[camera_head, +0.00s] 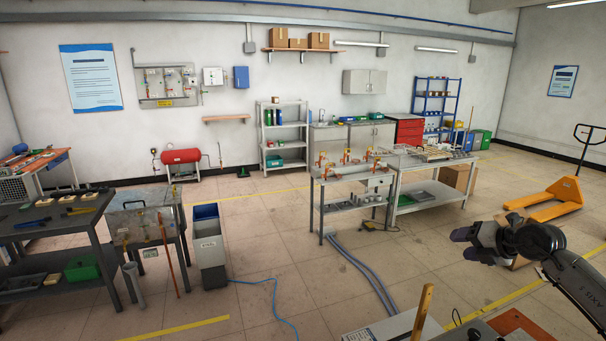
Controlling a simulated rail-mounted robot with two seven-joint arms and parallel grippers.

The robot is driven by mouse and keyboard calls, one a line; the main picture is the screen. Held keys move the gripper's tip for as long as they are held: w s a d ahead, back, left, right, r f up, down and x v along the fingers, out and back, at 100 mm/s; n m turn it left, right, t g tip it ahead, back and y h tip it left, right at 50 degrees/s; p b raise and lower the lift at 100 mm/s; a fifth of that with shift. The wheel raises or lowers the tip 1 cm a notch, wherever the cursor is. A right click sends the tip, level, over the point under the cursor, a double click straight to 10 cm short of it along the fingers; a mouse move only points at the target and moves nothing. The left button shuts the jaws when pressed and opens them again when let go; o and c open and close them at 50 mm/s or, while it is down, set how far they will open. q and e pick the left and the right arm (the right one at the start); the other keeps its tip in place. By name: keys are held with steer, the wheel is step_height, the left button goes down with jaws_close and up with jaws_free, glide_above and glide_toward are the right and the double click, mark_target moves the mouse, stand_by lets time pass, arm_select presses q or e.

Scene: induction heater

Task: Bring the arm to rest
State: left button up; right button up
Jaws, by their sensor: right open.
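My right arm comes in from the right edge of the head view. My right gripper (468,245) is held in the air over the floor at the right, with its fingers pointing left. Its jaws are open, and I see nothing between them. It is apart from the benches and the pallet truck. My left gripper and left arm are not in view.
A workbench with small fixtures (345,173) stands in the middle, a dark bench (45,230) at the left. An orange pallet truck (560,197) is at the right. A box-like unit (395,327) is near the bottom edge.

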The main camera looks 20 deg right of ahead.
steer(key=s+a+r+m+t+h, duration=0.25)
steer(key=r+m+t, duration=0.2)
steer(key=r, duration=0.45)
steer(key=s+a+r+m+t+h, duration=0.1)
steer(key=a+r+m+t+h, duration=0.3)
steer(key=r+t, duration=0.3)
steer(key=s+a+r+m+t+h, duration=0.25)
steer(key=r+m+t+h, duration=0.2)
steer(key=r, duration=0.55)
steer(key=s+a+f+m+g+y, duration=0.25)
steer(key=a+f+g, duration=0.3)
steer(key=f, duration=0.65)
steer(key=s+a+f+m+g+y, duration=0.1)
steer(key=s+a+f+m+g, duration=0.3)
steer(key=a+f, duration=0.55)
steer(key=s+a+f+m+g+y, duration=0.25)
steer(key=s+f+g, duration=0.2)
steer(key=f, duration=0.95)
steer(key=s+a+f+m+g+y, duration=0.1)
steer(key=s+a+f+g, duration=0.15)
steer(key=s+f, duration=0.65)
steer(key=s+a+f+m+g, duration=0.15)
steer(key=s+f+g, duration=0.25)
steer(key=s+f, duration=0.5)
steer(key=s+a+f+g+y, duration=0.1)
steer(key=s+a+f+g, duration=0.2)
steer(key=s+f, duration=0.5)
step_height(320, 180, up, 14)
steer(key=p, duration=1.4)
steer(key=shift+d, duration=0.2)
